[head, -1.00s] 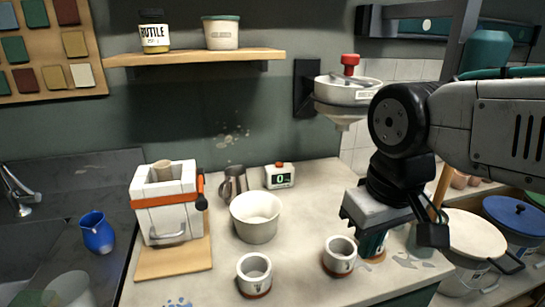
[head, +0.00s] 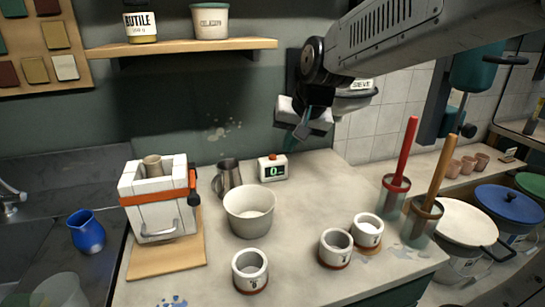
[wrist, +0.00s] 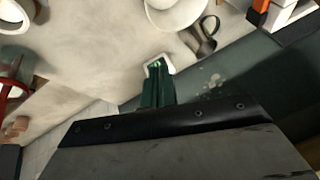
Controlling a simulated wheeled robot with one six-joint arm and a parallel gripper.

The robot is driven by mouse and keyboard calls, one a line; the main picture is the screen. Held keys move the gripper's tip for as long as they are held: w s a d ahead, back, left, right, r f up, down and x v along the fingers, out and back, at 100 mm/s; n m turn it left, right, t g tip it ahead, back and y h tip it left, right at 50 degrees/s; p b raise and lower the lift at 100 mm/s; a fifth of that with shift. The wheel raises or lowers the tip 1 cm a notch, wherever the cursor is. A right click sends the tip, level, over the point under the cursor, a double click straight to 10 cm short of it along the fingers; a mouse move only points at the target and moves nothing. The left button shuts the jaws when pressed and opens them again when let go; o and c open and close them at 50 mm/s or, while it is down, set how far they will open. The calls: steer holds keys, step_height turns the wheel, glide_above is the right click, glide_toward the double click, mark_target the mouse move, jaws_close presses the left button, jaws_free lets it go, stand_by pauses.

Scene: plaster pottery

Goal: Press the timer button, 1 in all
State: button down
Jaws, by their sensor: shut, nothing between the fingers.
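The timer (head: 272,170) is a small white box with a green "0" on its dark display and a red button (head: 272,157) on top. It stands on the worktop near the back wall, right of the metal jug. My gripper (head: 289,142) is shut and empty, pointing down, above and slightly right of the timer, apparently apart from it. In the wrist view my green fingers (wrist: 157,90) cover most of the timer (wrist: 151,64). Only its pale edge shows past them, and the button is hidden there.
The metal jug (head: 227,177) and a white bowl (head: 249,211) stand left of the timer. Several cups sit further forward. Jars with red and wooden handles stand at the right. The sieve funnel (head: 350,98) is on the wall behind my arm. The worktop right of the timer is clear.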

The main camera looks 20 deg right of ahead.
steer(key=w+d+f+m+t, duration=0.1)
steer(key=w+d+m+t, duration=0.1)
steer(key=w, duration=0.9)
steer(key=w+d+f+m+t+h, duration=0.1)
steer(key=w+d+f+m, duration=0.1)
steer(key=w, duration=0.9)
steer(key=shift+w+d+f+m+t, duration=0.25)
steer(key=shift+d+m+t, duration=0.2)
steer(key=shift+d, duration=0.2)
